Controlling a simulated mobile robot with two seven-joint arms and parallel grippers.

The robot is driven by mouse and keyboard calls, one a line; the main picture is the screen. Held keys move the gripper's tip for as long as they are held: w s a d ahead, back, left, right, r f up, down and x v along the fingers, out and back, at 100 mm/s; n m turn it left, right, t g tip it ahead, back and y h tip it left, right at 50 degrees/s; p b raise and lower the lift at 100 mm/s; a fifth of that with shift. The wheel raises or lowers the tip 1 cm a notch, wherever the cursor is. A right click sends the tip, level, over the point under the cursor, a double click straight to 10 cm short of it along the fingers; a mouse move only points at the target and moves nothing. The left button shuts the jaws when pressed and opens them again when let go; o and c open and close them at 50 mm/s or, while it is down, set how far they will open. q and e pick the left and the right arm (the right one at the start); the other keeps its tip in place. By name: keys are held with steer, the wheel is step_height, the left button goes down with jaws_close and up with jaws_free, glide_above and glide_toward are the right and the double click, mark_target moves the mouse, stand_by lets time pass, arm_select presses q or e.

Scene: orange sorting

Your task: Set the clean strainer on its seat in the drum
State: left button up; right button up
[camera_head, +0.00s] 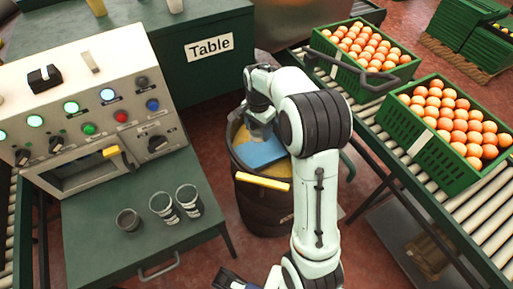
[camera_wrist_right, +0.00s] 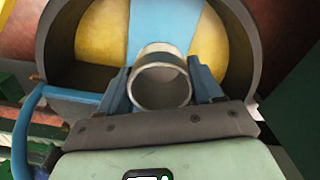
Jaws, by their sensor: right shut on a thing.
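My right gripper (camera_wrist_right: 163,90) is shut on the strainer (camera_wrist_right: 150,97), a grey round cup with its open end toward the wrist camera. In the head view, the right gripper (camera_head: 260,123) is over the mouth of the drum (camera_head: 262,208), a dark brown barrel. Inside the drum are a yellow surface and a blue strip (camera_head: 262,153), which also shows behind the strainer in the wrist view (camera_wrist_right: 155,22). The strainer's lower end is hidden, so I cannot tell whether it touches a seat. My left gripper (camera_head: 230,280) is only partly visible at the bottom edge.
A grey control machine (camera_head: 90,110) stands at left. Three cups (camera_head: 163,207) stand on the green table (camera_head: 100,255) before it. Green crates of oranges (camera_head: 420,140) sit on the roller conveyor at right. A green "Table" cabinet (camera_head: 170,70) is behind the drum.

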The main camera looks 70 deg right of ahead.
mark_target(258, 151)
arm_select(q)
steer(key=shift+t+y, duration=0.3)
steer(key=shift+t, duration=0.3)
steer(key=w+f, duration=0.1)
steer(key=w+a+b, duration=0.1)
steer(key=w+a+f+b, duration=0.1)
steer(key=w, duration=0.1)
steer(key=shift+f, duration=0.35)
arm_select(e)
step_height(258, 151, down, 9)
steer(key=shift+f, duration=0.1)
steer(key=shift+f, duration=0.2)
steer(key=o, duration=1.1)
arm_select(q)
steer(key=s+d+r+g+p, duration=0.1)
steer(key=s+d+r+p, duration=0.1)
steer(key=s, duration=0.3)
steer(key=shift+d+r+g+h+p, duration=0.35)
steer(key=shift+r+p, duration=0.2)
steer(key=shift+r, duration=0.25)
arm_select(e)
step_height(258, 151, up, 12)
steer(key=shift+r, duration=0.25)
arm_select(q)
steer(key=shift+a, duration=0.1)
